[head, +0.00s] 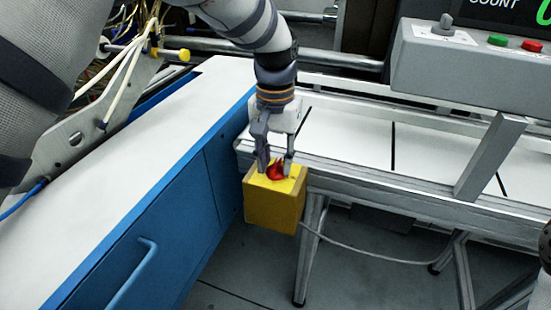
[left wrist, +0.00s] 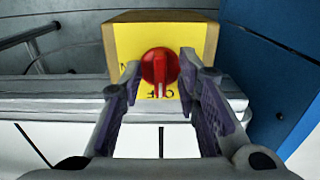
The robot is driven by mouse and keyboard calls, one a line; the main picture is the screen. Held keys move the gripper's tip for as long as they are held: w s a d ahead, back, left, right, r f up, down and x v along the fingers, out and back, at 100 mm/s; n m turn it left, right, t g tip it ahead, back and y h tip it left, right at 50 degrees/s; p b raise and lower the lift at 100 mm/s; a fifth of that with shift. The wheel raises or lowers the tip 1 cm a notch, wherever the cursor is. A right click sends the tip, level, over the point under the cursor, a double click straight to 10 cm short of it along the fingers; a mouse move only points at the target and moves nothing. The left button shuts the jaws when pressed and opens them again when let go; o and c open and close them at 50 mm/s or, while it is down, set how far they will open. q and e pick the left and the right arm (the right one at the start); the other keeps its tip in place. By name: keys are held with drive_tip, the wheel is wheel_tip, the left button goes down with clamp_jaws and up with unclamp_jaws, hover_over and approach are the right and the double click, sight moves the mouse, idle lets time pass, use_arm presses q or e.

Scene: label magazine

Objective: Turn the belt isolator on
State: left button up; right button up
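The belt isolator is a yellow box (head: 272,212) at the near left end of the conveyor, with a red rotary knob (head: 277,174) on its top face. In the left wrist view the knob (left wrist: 160,66) has its ridge upright, with a pale mark on its lower part. Partly readable upside-down lettering, seemingly OFF, sits just below it. My left gripper (head: 275,167) points down at the knob. In the left wrist view its fingers (left wrist: 160,72) are spread on either side of the knob, with gaps showing. My right gripper is not in view.
The conveyor (head: 350,137) runs right from the box. A blue cabinet with a white top (head: 150,150) stands close on the left. A grey control panel (head: 470,70) with green and red buttons overhangs at upper right. A cable (head: 370,254) trails from the box.

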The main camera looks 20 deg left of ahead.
use_arm(q)
clamp_jaws()
drive_tip(key=shift+m, duration=0.3)
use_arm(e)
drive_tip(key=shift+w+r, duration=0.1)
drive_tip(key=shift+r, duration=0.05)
use_arm(q)
drive_tip(key=m+p, duration=0.1)
drive_tip(key=m, duration=0.5)
drive_tip(key=shift+a+m, duration=0.1)
drive_tip(key=shift+m, duration=0.3)
drive_tip(key=m, duration=0.5)
drive_tip(key=shift+w+a+f, duration=0.1)
drive_tip(key=m, duration=0.5)
drive_tip(key=shift+w, duration=0.1)
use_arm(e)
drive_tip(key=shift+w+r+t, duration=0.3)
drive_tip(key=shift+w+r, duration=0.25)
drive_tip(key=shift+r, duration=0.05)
use_arm(q)
drive_tip(key=shift+m, duration=0.4)
